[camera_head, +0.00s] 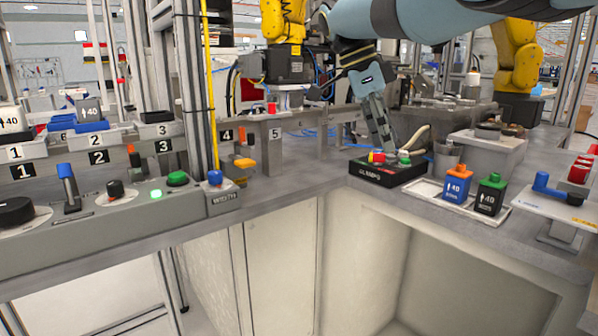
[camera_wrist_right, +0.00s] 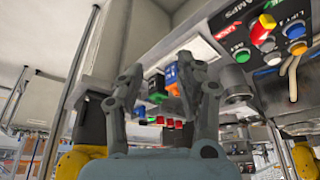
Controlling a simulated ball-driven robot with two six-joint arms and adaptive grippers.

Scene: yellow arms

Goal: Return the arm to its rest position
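My right arm reaches in from the top right of the head view. My right gripper (camera_head: 384,143) hangs down, slightly tilted, over the back edge of the black clamps box (camera_head: 388,170). The head view shows its fingers side-on; I cannot tell there whether they touch the box. In the right wrist view the gripper (camera_wrist_right: 160,76) has its two fingers apart with nothing held between them. The clamps box (camera_wrist_right: 275,45) shows at the upper right of that view. My left gripper is not in view.
Right of the clamps box, a white tray (camera_head: 428,190) holds a blue block (camera_head: 457,188) and a black block with a green top (camera_head: 490,196). A grey cup (camera_head: 446,158) stands behind. A console (camera_head: 120,222) with knobs fills the left. An open recess lies in front.

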